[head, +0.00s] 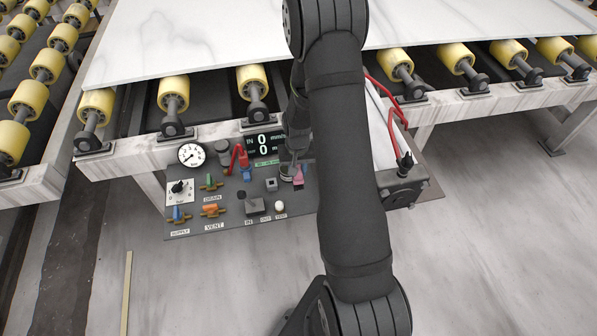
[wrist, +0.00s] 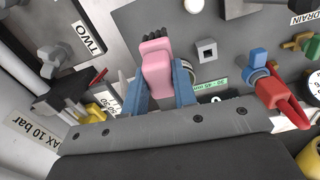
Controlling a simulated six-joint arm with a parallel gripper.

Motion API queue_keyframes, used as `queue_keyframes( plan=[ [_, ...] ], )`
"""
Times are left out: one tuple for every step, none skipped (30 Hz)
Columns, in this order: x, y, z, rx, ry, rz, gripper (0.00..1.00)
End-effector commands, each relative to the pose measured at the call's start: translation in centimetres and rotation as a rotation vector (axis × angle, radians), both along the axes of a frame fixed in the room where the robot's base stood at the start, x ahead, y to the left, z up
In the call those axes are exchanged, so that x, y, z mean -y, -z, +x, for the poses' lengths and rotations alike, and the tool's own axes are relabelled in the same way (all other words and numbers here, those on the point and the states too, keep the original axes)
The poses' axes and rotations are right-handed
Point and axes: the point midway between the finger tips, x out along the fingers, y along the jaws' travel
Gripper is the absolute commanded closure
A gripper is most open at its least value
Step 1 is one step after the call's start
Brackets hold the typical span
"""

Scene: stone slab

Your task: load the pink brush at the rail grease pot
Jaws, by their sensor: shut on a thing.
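The pink brush (wrist: 157,68) is held between the two blue fingers of my gripper (wrist: 160,85) in the wrist view. Its dark bristles (wrist: 154,42) point away from the gripper, over the grey panel. In the head view the pink brush (head: 298,177) shows as a small patch beside my arm, over the right part of the panel. My gripper (head: 292,172) is partly hidden there by my arm. I cannot make out the grease pot for certain in either view. Whether the bristles touch anything is unclear.
The grey control panel (head: 225,225) carries a gauge (head: 191,154), a red lever (head: 241,155), an orange valve (head: 210,210) and a display (head: 264,144). A marble slab (head: 190,45) lies on yellow rollers behind.

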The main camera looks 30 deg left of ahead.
Motion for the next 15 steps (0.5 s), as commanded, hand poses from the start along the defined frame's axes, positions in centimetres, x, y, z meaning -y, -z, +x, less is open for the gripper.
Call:
queue_keyframes(
  plan=[
    [-0.7, 0.0, 0.6, 0.002, 0.044, 0.002, 0.93],
    [-1.2, -0.1, 1.0, 0.002, 0.078, 0.002, 0.93],
    [-1.8, -0.1, 1.6, 0.002, 0.128, 0.002, 0.93],
    [-2.3, -0.1, 2.0, 0.002, 0.170, 0.001, 0.93],
    [-2.9, -0.2, 2.4, 0.002, 0.212, 0.003, 0.93],
    [-3.6, -0.3, 3.0, 0.002, 0.271, 0.003, 0.93],
    [-4.2, -0.4, 3.4, 0.002, 0.313, 0.003, 0.93],
    [-4.6, -0.5, 3.8, 0.002, 0.356, 0.001, 0.93],
    [-5.3, -0.6, 4.4, 0.002, 0.410, 0.003, 0.93],
    [-5.8, -0.7, 4.7, 0.002, 0.449, 0.003, 0.93],
    [-6.2, -0.8, 5.1, 0.002, 0.485, 0.003, 0.93],
    [-6.7, -0.9, 5.5, 0.002, 0.531, 0.001, 0.93],
    [-7.1, -1.0, 5.8, 0.001, 0.563, 0.002, 0.93],
    [-7.4, -1.1, 6.0, 0.001, 0.591, 0.002, 0.93],
    [-7.7, -1.2, 6.3, 0.001, 0.624, 0.002, 0.93]
  ],
)
